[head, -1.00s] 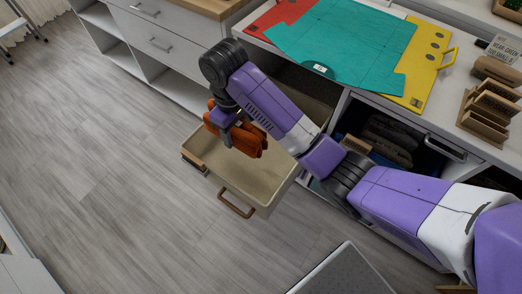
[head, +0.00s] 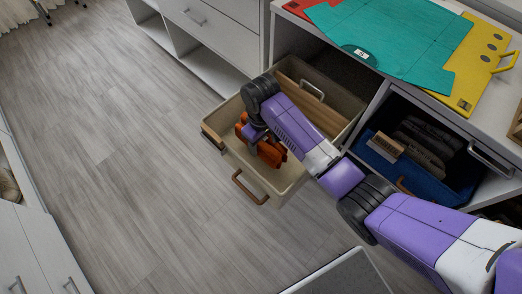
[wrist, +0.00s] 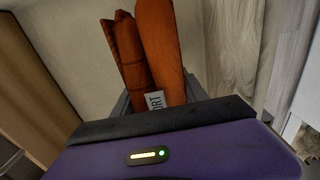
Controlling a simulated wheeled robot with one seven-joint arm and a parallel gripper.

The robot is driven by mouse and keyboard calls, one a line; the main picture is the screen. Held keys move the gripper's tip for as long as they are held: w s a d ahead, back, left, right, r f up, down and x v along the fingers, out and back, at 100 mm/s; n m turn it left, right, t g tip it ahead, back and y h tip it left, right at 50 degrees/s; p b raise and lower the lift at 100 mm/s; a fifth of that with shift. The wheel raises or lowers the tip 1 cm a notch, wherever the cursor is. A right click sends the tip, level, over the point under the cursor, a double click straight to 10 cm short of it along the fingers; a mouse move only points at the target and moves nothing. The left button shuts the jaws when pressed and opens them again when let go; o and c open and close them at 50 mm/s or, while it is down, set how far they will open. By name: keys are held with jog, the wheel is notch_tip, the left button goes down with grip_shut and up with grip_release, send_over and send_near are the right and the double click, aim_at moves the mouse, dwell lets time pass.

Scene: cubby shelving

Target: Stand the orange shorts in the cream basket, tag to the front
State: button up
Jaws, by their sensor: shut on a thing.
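The cream basket (head: 222,134) is pulled partly out of the shelving, with a brown front handle and a label holder on its outside. My gripper (head: 259,139) is over the basket's front half, pointing down, its lower end at or below the rim. It is shut on the folded orange shorts (head: 272,153). In the wrist view the shorts (wrist: 160,50) stand out as thick orange folds from the jaws, with a white tag (wrist: 154,102) showing letters close to the jaws. My arm hides part of the basket. I cannot tell whether the shorts touch the basket floor.
A wooden divider (head: 312,99) stands toward the back of the basket. A blue bin (head: 380,158) with dark folded items fills the cubby to the right. A teal garment (head: 405,35) lies on the counter above. Open floor (head: 120,150) is on the left.

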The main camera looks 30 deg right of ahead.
aim_at(261, 143)
jog(key=shift+f+b, duration=0.55)
jog(key=shift+f, duration=1.65)
jog(key=shift+f, duration=0.1)
jog(key=o, duration=1.6)
jog(key=shift+f, duration=0.1)
jog(key=shift+c, duration=0.2)
notch_tip(261, 143, up, 12)
jog(key=p, duration=0.3)
jog(key=shift+r, duration=0.2)
jog(key=shift+w, duration=0.1)
